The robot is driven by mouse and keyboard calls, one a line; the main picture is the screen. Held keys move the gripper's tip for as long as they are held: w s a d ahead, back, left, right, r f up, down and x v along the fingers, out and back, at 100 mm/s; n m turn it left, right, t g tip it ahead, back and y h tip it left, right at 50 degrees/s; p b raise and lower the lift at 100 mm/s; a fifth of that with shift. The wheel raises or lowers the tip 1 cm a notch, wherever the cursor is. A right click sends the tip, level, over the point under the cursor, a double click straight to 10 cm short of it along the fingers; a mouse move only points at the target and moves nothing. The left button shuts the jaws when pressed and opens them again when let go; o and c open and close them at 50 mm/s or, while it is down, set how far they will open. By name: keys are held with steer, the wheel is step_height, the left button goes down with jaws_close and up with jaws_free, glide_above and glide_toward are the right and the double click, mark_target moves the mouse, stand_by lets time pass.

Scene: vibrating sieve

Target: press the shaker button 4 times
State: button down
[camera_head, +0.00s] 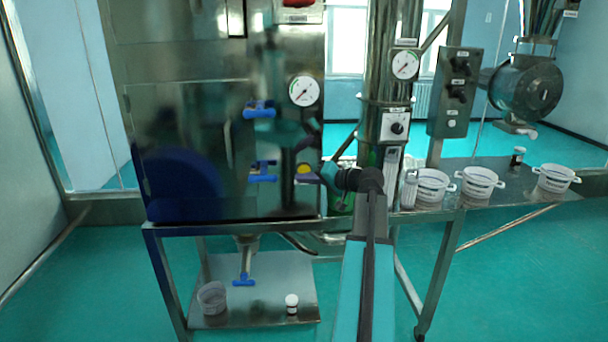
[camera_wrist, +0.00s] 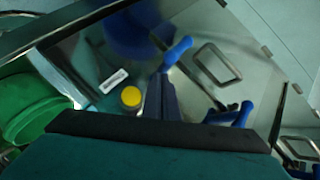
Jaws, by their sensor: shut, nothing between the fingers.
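A round yellow button (camera_head: 303,168) sits on the steel cabinet front, and my gripper partly covers its surroundings. In the wrist view the yellow button (camera_wrist: 131,97) shows clearly, just left of my gripper's fingers. My gripper (camera_head: 312,178) reaches in from the right, close to the panel beside the button. In the wrist view the dark fingers (camera_wrist: 160,82) are together, with nothing between them. I cannot tell whether a fingertip touches the panel. The fingers do not cover the button in the wrist view.
Blue-handled latches (camera_head: 262,172) stick out left of the button. A pressure gauge (camera_head: 304,91) is above it. A green container (camera_wrist: 30,105) is at the left of the wrist view. White tubs (camera_head: 480,183) stand on the bench at right.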

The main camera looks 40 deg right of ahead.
mark_target(304, 170)
steer(key=shift+s+d+f+n+t+b, duration=0.1)
steer(key=shift+s+f+n+t+b, duration=0.55)
steer(key=shift+b, duration=0.9)
steer(key=shift+s+f+n+t+b, duration=0.25)
steer(key=shift+s+f+n+b, duration=0.5)
steer(key=shift+n+b, duration=0.65)
steer(key=shift+s+r, duration=0.1)
steer(key=shift+r, duration=0.05)
steer(key=w+d, duration=0.5)
steer(key=w, duration=0.1)
steer(key=shift+w+d, duration=0.3)
steer(key=shift+d, duration=0.05)
